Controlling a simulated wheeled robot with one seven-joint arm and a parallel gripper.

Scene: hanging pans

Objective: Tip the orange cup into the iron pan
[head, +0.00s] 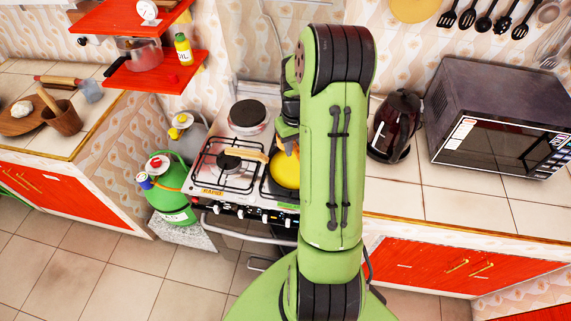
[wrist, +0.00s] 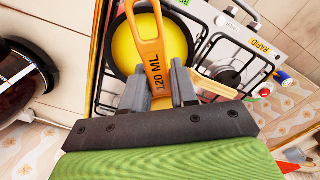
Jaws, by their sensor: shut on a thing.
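The orange cup's flat handle (wrist: 151,55), marked 120 ML, is between the fingers of my gripper (wrist: 158,84) in the wrist view. My gripper is shut on this handle. The dark iron pan (wrist: 113,74) lies behind the handle on the stove, with a round yellow area inside. Its light wooden handle (wrist: 217,89) points right there. In the head view, the yellow inside of the pan (head: 285,171) shows beside my arm, which hides much of the gripper and cup.
The stove (head: 212,180) has black grates and a bare hotplate (head: 247,113) at the back. A dark kettle (head: 394,125) and a microwave (head: 505,117) stand on the right counter. A green gas cylinder (head: 168,184) stands left of the stove. Red shelves hang at upper left.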

